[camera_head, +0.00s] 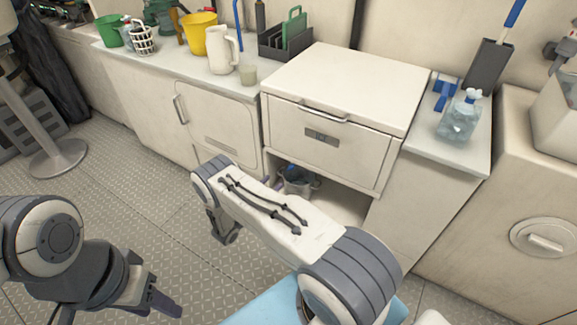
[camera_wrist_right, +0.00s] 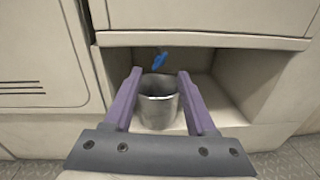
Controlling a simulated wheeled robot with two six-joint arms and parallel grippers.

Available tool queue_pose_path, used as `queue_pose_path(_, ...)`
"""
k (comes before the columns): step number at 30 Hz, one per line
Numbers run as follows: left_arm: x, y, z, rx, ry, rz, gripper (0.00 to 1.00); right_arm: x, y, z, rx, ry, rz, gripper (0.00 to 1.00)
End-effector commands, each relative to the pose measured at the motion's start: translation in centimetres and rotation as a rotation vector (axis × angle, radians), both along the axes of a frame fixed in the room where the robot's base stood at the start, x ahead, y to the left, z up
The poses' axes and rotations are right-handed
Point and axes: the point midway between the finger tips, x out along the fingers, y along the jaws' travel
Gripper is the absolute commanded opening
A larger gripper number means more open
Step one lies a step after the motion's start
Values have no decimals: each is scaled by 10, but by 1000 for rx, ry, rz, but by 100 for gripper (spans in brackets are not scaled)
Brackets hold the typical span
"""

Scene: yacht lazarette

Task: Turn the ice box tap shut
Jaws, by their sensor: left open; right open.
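The ice box (camera_head: 335,130) is a white chest with a closed lid, set above an open recess. In the right wrist view, the blue tap handle (camera_wrist_right: 159,61) hangs slanted under the box's lower edge, above a metal bucket (camera_wrist_right: 157,108). The bucket shows partly in the head view (camera_head: 296,186), behind my right arm. My right gripper (camera_wrist_right: 160,74) is open, its purple fingers reaching toward the recess, with the tap and bucket showing between them. No contact with the tap is visible. My left gripper (camera_head: 152,288) is open and empty above the floor at lower left.
The recess (camera_wrist_right: 222,95) has walls on both sides. A white jug (camera_head: 222,50), cup and yellow bucket (camera_head: 198,34) stand on the left counter.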

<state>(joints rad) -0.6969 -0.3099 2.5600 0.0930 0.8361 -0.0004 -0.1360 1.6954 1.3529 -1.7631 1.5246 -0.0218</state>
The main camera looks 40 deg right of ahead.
Motion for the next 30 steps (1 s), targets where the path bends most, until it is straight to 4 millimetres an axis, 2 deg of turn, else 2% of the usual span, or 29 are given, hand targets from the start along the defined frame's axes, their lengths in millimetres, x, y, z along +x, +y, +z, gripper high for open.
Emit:
queue_pose_path(3,0,0,6,0,0,0,50,-5,-7,-15,-32,22,44,57)
queue_pose_path(7,0,0,5,0,0,0,50,-3,-13,-21,-42,26,60,57)
queue_pose_path(21,0,0,-9,0,0,0,50,26,-87,-22,-41,26,58,57)
queue_pose_path(25,0,0,-11,0,0,0,50,32,-99,-21,-41,26,60,57)
queue_pose_path(30,0,0,-11,0,0,0,50,34,-104,-21,-41,29,61,57)
